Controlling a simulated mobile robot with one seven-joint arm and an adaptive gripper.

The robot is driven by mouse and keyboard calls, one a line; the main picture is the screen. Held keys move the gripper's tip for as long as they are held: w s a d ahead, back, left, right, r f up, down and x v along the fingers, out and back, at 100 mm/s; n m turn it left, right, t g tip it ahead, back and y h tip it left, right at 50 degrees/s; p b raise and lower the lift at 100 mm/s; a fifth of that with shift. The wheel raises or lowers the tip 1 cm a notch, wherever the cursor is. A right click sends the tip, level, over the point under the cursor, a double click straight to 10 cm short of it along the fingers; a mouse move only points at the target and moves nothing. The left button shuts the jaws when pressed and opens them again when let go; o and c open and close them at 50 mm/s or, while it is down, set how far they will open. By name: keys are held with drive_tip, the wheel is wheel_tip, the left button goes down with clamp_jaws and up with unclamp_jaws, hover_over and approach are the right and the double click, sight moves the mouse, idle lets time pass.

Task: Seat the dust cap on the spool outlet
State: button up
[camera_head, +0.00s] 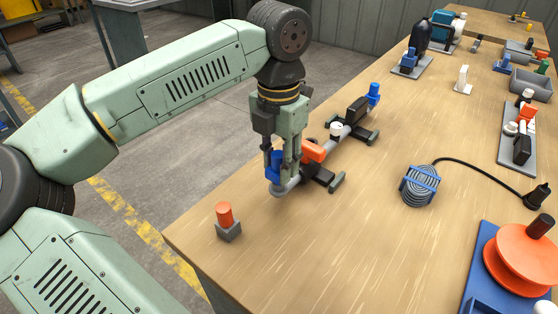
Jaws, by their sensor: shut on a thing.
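The spool (345,131) is a grey pipe assembly lying on the wooden bench, with a red-orange part, a white part and dark supports along it. Its near end is a light grey round end (283,190). My gripper (283,172) points down over that near end, shut on a blue piece (274,166) that looks like the dust cap. The blue piece is partly hidden by the fingers. It is right above or at the grey end; I cannot tell whether they touch.
An orange cylinder on a grey block (229,231) stands near the bench's left edge. A blue-topped part (373,93) is at the spool's far end. A coiled cable (419,185) and an orange reel (522,260) lie to the right. The front middle is clear.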

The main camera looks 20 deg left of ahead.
sight(279, 153)
drive_tip(key=shift+f+b, duration=1.45)
drive_tip(key=shift+f, duration=0.05)
idle(0.4)
drive_tip(key=o, duration=1)
drive_tip(key=shift+o, duration=0.2)
drive_tip(key=shift+r, duration=0.1)
wheel_tip(279, 153, up, 12)
